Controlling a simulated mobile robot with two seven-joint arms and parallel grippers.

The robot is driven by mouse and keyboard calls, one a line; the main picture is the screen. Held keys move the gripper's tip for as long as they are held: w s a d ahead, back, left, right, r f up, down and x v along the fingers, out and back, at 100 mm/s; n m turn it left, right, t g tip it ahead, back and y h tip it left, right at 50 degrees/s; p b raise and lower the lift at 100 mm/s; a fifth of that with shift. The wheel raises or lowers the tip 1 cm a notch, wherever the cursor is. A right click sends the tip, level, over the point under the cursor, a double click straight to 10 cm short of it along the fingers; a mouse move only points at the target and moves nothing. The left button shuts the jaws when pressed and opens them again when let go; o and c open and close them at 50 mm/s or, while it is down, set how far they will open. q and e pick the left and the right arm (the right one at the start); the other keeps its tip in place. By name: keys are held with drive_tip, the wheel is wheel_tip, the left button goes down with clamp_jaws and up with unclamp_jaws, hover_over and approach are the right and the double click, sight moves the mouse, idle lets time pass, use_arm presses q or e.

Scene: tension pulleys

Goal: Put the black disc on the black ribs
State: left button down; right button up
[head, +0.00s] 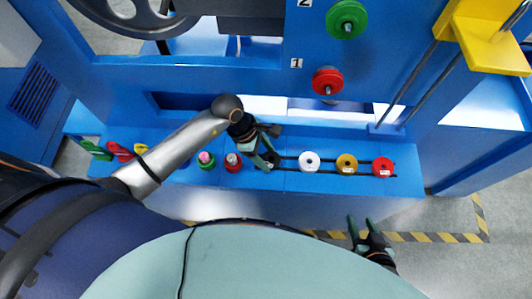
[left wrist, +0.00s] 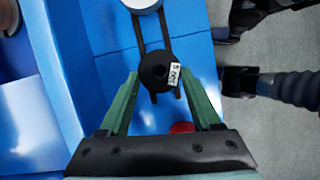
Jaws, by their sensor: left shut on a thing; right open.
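The black disc (left wrist: 154,75) has a centre hole and a small white label. In the left wrist view it sits between the fingertips of my left gripper (left wrist: 160,78). In the head view the gripper (head: 268,157) points down at the bench and partly hides the disc (head: 266,166). The black ribs (head: 328,173) are two dark parallel strips along the blue bench. In the left wrist view the ribs (left wrist: 136,32) pass under the disc; whether it touches them I cannot tell. My right gripper (head: 362,228) is open and empty, in front of the bench.
A white disc (head: 309,161), yellow disc (head: 346,163) and red disc (head: 382,166) lie along the ribs. Red (head: 327,81) and green (head: 346,19) pulleys hang on the blue panel behind.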

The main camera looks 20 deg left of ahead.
use_arm(q)
drive_tip(key=c, duration=0.5)
unclamp_jaws()
drive_tip(key=shift+f, duration=0.2)
drive_tip(key=shift+c, duration=0.2)
drive_tip(key=o, duration=0.5)
drive_tip(key=shift+c, duration=0.2)
drive_tip(key=shift+r, duration=0.1)
drive_tip(key=shift+r, duration=0.2)
drive_tip(key=v, duration=1.2)
drive_tip(key=shift+d, duration=0.1)
